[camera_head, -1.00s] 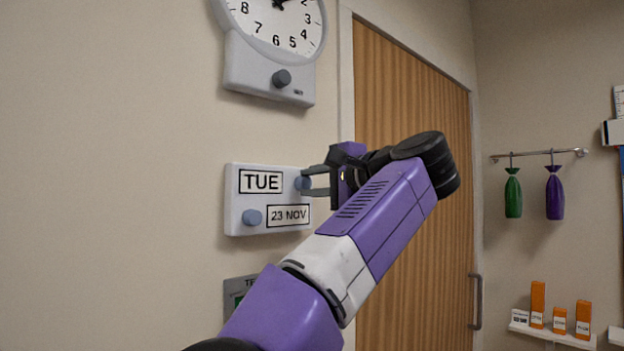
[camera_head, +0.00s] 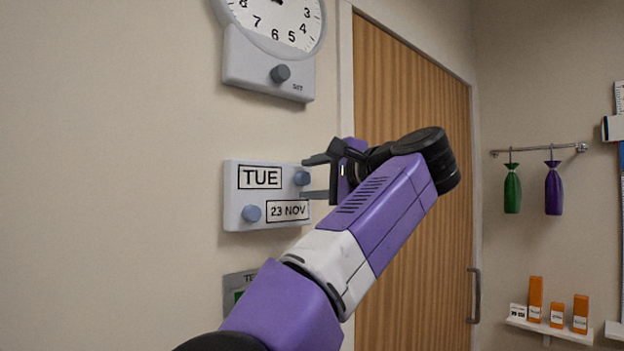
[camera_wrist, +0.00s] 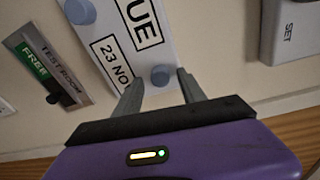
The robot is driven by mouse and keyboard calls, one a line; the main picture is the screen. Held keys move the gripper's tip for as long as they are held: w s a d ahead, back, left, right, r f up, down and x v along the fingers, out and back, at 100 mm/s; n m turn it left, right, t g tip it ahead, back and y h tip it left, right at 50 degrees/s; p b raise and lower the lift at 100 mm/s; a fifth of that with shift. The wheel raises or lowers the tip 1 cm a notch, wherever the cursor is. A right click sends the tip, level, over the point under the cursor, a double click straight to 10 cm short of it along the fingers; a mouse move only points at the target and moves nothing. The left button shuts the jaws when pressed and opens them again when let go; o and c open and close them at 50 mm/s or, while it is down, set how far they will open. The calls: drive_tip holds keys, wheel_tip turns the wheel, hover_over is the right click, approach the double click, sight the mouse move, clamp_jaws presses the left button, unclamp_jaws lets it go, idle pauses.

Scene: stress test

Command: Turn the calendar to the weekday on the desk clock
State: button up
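The calendar (camera_head: 240,192) is a pale wall-mounted block reading TUE above 23 NOV. It has a blue-grey knob (camera_head: 301,177) at its upper right and another knob (camera_head: 251,213) at its lower left. My gripper (camera_head: 304,179) is open, with its fingertips on either side of the upper-right knob and apart from it. The wrist view also shows this knob (camera_wrist: 160,76) between the spread fingers, and part of the calendar (camera_wrist: 112,20). No desk clock shows in these frames.
A wall clock (camera_head: 278,22) with a SET knob (camera_head: 280,73) hangs above, its top cut off. A TEST ROOM sign (camera_wrist: 60,65) reading FREE is below the calendar. A wooden door (camera_head: 420,230), hanging green and purple bags (camera_head: 553,190) and a shelf (camera_head: 550,330) are to the right.

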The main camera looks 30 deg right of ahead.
drive_tip(key=s+d+b, duration=0.1)
drive_tip(key=s+b, duration=0.1)
drive_tip(key=s, duration=0.5)
drive_tip(key=shift+s+r, duration=0.2)
drive_tip(key=shift+s, duration=0.15)
drive_tip(key=shift+d, duration=0.1)
